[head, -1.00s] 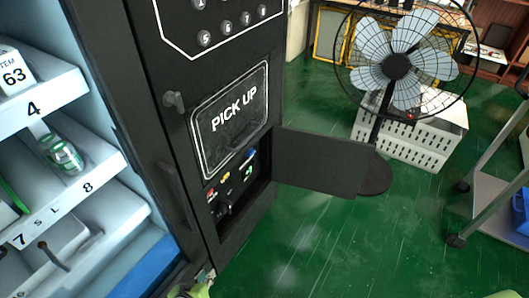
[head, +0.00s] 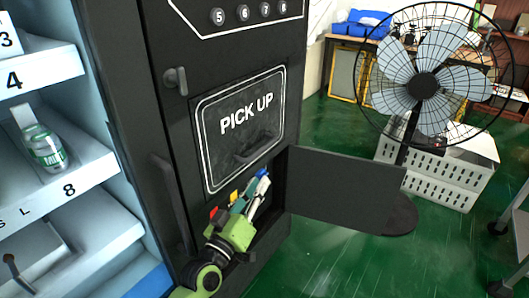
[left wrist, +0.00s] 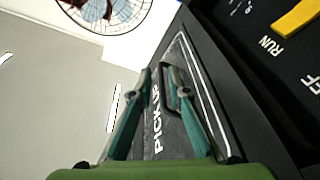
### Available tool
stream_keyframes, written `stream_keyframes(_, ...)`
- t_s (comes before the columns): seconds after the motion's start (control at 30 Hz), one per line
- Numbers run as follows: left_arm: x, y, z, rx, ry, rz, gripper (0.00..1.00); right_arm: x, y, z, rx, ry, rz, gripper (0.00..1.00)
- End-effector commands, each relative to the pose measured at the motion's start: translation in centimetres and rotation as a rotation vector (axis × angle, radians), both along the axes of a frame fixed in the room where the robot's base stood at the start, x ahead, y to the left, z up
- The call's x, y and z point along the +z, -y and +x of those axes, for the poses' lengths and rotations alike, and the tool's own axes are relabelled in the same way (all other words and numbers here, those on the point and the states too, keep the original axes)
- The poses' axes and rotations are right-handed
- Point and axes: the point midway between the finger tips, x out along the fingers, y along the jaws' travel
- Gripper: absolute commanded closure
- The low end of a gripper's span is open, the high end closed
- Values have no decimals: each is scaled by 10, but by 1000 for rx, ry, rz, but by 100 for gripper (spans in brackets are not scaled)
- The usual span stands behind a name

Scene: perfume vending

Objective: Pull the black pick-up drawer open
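The black pick-up drawer (head: 235,108), with a white outline and "PICK UP" lettering, is shut flush in the dark cabinet front. Its dark handle (head: 255,146) is low on the panel. My left gripper (head: 258,180), green with teal fingers, is just below the drawer, in front of the open compartment, fingers pointing up. In the left wrist view the fingers (left wrist: 160,76) are apart, with the lettered drawer face (left wrist: 158,132) behind and between them. The dark handle (left wrist: 174,97) shows by the right finger; I cannot tell whether they touch. My right gripper is out of view.
An open black door flap (head: 345,190) sticks out right of the compartment. A caged fan (head: 425,85) stands beyond it by a white crate (head: 455,175). Shelves with a small jar (head: 45,148) are at left. The green floor (head: 330,255) at front right is clear.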

Motion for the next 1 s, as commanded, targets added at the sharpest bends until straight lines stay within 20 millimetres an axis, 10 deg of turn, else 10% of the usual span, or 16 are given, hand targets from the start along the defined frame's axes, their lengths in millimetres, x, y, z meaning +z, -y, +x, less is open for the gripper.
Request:
stream_keyframes(0.23,35,-10,25,54,94,-121,84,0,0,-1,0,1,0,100)
stream_keyframes(1.0,59,16,91,57,96,-125,84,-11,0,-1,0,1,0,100)
